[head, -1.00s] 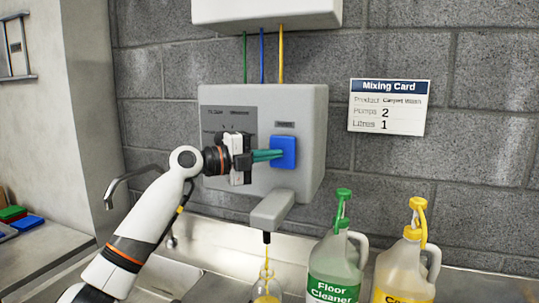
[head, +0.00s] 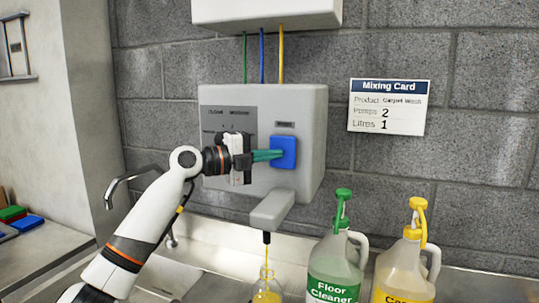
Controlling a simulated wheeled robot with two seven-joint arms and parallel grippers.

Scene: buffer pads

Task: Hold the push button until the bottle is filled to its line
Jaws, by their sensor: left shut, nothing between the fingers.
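The blue push button (head: 284,152) is on the front of the grey dispenser (head: 300,112) on the wall. My left gripper (head: 268,155) is shut and empty, with its green fingertips against the button's left part. Yellow liquid runs in a thin stream (head: 267,253) from the spout (head: 270,210) below the dispenser. The bottle (head: 266,291) stands under the spout and has yellow liquid in it. Its lower part is cut off by the picture's edge, and I cannot make out its fill line. My right gripper is not in view.
A green-topped Floor Cleaner jug (head: 335,262) and a yellow-topped jug (head: 405,268) stand right of the bottle. A Mixing Card (head: 389,107) hangs on the wall. A metal tap (head: 128,180) and sink lie behind my left arm. Coloured pads (head: 26,222) lie at the far left.

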